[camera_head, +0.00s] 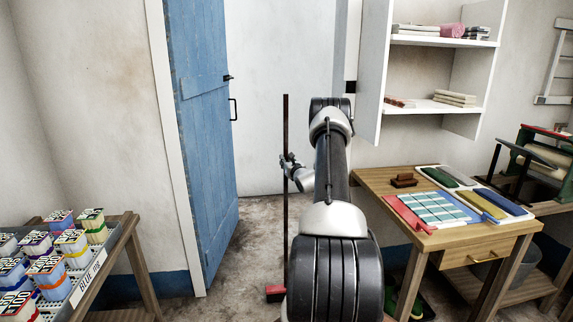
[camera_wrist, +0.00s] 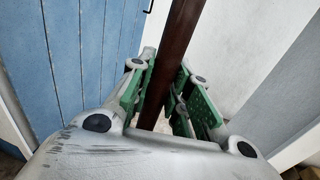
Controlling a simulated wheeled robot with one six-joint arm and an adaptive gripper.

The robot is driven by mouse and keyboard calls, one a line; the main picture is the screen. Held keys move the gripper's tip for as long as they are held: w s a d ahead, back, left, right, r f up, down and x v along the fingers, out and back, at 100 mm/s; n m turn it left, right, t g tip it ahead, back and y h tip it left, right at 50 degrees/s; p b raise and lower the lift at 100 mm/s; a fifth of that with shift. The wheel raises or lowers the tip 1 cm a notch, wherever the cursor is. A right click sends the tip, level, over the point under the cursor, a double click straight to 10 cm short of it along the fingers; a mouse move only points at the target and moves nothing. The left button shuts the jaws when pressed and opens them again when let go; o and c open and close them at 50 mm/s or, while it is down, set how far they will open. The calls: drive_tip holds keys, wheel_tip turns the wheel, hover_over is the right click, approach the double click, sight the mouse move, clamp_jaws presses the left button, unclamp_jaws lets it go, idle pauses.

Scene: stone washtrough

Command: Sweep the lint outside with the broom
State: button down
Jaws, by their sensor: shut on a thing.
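The broom (camera_head: 286,200) stands about upright, with a long dark brown handle and a red head (camera_head: 275,292) low near the floor. Whether the head touches the floor I cannot tell. My gripper (camera_head: 289,164) is shut on the broom's handle, around its middle. In the wrist view the brown handle (camera_wrist: 175,60) passes between the green finger pads of my gripper (camera_wrist: 168,95). I see no lint in either view; my arm hides part of the floor. The blue door (camera_head: 205,130) stands open to the left of the broom, and it also shows in the wrist view (camera_wrist: 65,50).
A bench (camera_head: 133,222) with several boxes stands at the left. A bucket (camera_head: 523,268) sits under the right-hand side. The floor (camera_head: 262,215) by the doorway looks clear.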

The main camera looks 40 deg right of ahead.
drive_tip(key=d+x, duration=0.2)
drive_tip(key=x, duration=0.8)
idle(1.1)
drive_tip(key=shift+d, duration=0.1)
wheel_tip(320, 180, up, 8)
idle(0.8)
idle(0.4)
